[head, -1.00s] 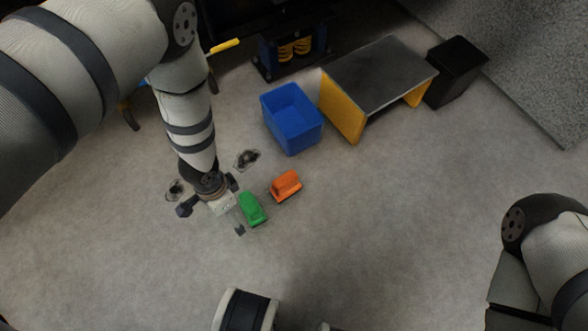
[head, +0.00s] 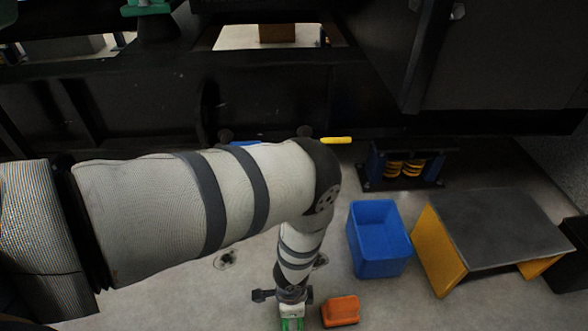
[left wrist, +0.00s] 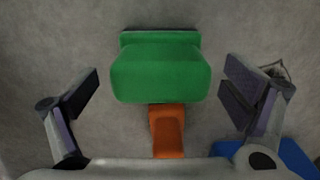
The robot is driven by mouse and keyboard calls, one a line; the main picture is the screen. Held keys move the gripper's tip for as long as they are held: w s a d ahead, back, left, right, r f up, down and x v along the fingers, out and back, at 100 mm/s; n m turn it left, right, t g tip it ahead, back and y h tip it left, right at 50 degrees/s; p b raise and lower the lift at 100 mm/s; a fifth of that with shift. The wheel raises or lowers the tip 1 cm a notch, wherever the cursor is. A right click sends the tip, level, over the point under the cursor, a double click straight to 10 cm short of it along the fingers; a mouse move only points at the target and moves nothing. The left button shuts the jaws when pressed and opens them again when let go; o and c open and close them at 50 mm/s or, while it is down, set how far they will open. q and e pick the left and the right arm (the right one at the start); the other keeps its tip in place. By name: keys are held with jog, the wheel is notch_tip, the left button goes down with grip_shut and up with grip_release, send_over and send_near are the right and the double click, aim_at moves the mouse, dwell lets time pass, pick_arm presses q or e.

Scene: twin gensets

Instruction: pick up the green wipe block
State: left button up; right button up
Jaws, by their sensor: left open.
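The green wipe block (left wrist: 160,72) lies on the floor, and in the left wrist view it sits between my open fingers with a gap on each side. My left gripper (left wrist: 162,92) is open and empty, pointing down over the block. In the head view the block (head: 291,324) shows only partly at the bottom edge, just below the left gripper (head: 287,306), whose fingertips are cut off or hidden there. My right gripper is in neither current view.
An orange block (head: 340,311) lies close beside the green one; it also shows in the left wrist view (left wrist: 167,132). A blue bin (head: 379,250) and a yellow-sided bench with a dark top (head: 497,225) stand to the right. Dark machinery (head: 120,100) fills the back.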

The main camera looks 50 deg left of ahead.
pick_arm(q)
jog(key=shift+r, duration=0.15)
jog(key=c, duration=1.9)
jog(key=shift+w+r+p, duration=0.1)
jog(key=shift+r+p, duration=0.75)
jog(key=shift+r, duration=0.7)
jog(key=s+d+r+p, duration=0.1)
jog(key=s+r+p, duration=0.1)
jog(key=s+r, duration=0.1)
jog(key=s+d+r+p, duration=0.2)
jog(key=s+r+p, duration=0.1)
jog(key=s, duration=0.3)
jog(key=s+d+r+p, duration=0.1)
jog(key=s+r+p, duration=0.2)
jog(key=s+r, duration=0.1)
jog(key=shift+s+d, duration=0.2)
jog(key=shift+d, duration=0.2)
pick_arm(e)
jog(key=w+r+t, duration=0.2)
jog(key=w+r, duration=0.1)
jog(key=r, duration=0.4)
jog(key=shift+w, duration=0.3)
